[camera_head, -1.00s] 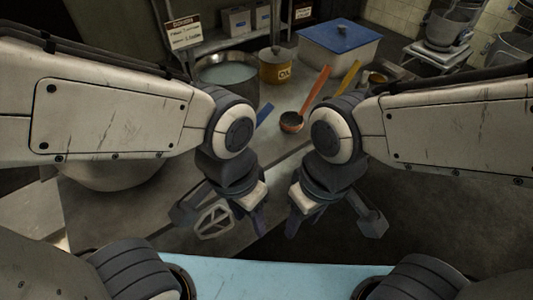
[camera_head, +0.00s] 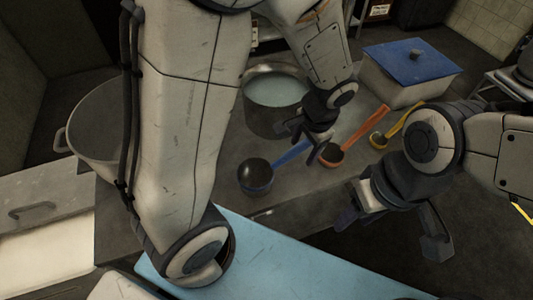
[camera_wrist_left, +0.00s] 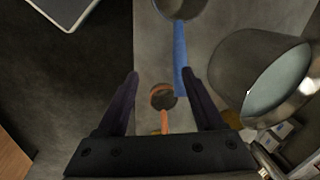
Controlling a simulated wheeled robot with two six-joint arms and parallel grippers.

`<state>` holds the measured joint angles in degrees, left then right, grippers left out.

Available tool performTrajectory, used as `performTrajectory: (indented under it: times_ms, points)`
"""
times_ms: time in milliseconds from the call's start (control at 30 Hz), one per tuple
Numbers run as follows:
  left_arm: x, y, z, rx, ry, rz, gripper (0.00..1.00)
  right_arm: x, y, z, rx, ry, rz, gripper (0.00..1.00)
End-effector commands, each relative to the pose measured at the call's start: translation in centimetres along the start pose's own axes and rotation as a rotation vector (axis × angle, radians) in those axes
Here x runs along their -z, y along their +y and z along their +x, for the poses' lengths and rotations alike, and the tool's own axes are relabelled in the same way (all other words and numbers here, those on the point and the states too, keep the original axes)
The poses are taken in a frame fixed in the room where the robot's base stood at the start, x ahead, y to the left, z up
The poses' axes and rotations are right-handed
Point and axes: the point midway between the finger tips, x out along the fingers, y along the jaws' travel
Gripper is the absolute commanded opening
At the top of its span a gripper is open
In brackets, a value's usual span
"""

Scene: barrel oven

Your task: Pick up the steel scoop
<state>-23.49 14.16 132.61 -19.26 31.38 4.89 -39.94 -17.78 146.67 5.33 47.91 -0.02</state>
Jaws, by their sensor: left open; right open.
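The steel scoop, with a dark round bowl (camera_head: 256,177) and a blue handle (camera_head: 291,153), lies on the worktop, its bowl toward the front edge. In the left wrist view its blue handle (camera_wrist_left: 180,60) runs down from the bowl toward the right finger. My left gripper (camera_head: 304,144) is open and empty over the far end of the handle. In the left wrist view the open fingers (camera_wrist_left: 160,78) show the handle near the right finger; whether they touch is unclear. My right gripper (camera_head: 347,215) is open and empty, to the right near the worktop's front edge.
An orange-handled copper ladle (camera_head: 332,156) lies just right of the scoop, with a yellow-handled one (camera_head: 378,141) beyond. A steel pot of liquid (camera_head: 250,115) stands behind the scoop. A blue-lidded box (camera_head: 400,92) is at the back right. A large pot (camera_head: 92,140) stands left.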

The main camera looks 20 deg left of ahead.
Motion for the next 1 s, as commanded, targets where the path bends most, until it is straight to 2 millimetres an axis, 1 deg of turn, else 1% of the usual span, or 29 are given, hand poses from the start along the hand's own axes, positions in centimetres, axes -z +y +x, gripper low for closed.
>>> performTrajectory:
  times_ms: [33, 100, 233, 500, 767, 900, 1000]
  points:
    - [0.6, -1.4, 0.4, 0.010, -0.013, 0.002, 0.69, 0.1, -0.1, -1.3, 0.000, 0.000, 0.000, 0.49]
    - [1.2, -2.6, 1.5, 0.022, -0.016, 0.010, 0.69, 0.1, -0.1, -1.8, 0.000, -0.001, 0.000, 0.49]
    - [1.7, -3.9, 3.0, 0.032, -0.019, 0.022, 0.69, 0.1, -0.1, -2.1, 0.000, 0.000, 0.000, 0.49]
    - [1.6, -4.2, 7.4, 0.033, -0.020, 0.024, 0.69, 0.1, -0.1, -1.3, 0.000, -0.001, 0.000, 0.49]
    - [1.5, -4.1, 9.5, 0.033, -0.020, 0.022, 0.69, 0.0, -0.1, -1.0, 0.000, 0.000, 0.000, 0.49]
    - [1.3, -3.8, 11.8, 0.031, -0.022, 0.023, 0.69, 0.0, 0.0, -0.3, 0.000, 0.000, 0.000, 0.49]
    - [1.3, -3.8, 13.2, 0.032, -0.020, 0.021, 0.69, 0.0, 0.0, 0.1, 0.000, 0.000, 0.000, 0.49]
